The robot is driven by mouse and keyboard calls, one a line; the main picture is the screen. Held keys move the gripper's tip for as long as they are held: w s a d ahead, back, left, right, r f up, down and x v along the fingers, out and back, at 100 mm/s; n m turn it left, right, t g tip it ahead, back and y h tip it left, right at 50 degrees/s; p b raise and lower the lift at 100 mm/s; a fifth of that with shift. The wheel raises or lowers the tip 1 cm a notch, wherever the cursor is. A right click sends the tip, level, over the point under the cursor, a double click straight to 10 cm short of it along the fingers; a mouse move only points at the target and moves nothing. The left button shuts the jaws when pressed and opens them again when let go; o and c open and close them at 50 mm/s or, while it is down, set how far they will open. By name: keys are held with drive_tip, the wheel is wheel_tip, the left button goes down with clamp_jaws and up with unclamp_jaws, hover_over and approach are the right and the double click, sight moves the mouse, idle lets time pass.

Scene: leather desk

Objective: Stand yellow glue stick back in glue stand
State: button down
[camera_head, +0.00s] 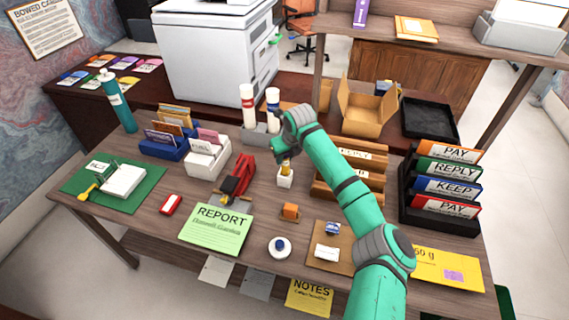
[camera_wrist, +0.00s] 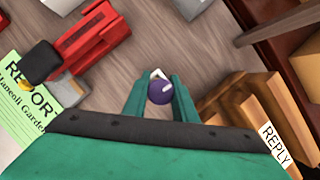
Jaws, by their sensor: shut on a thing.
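My gripper (camera_head: 282,156) points down over the middle of the desk, shut on the yellow glue stick (camera_head: 287,168). The stick looks upright, its yellow side showing just below my fingers. The small white glue stand (camera_head: 285,181) is directly beneath it, and the stick's lower end meets or enters the stand's top; I cannot tell how deep. In the wrist view, the round purple end of the glue stick (camera_wrist: 160,93) sits between my two fingers (camera_wrist: 159,98). A bit of white shows just beyond it.
A red stapler-like tool (camera_head: 239,177) stands left of the stand, and a wooden sorter (camera_head: 352,170) stands close on the right. A grey holder with two bottles (camera_head: 258,135) is behind.

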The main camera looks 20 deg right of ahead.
sight(285, 164)
drive_tip(key=shift+w+f, duration=0.2)
drive_tip(key=shift+f, duration=1.55)
drive_tip(key=shift+f, duration=0.25)
drive_tip(key=c, duration=1.4)
unclamp_jaws()
drive_tip(key=shift+c, duration=0.2)
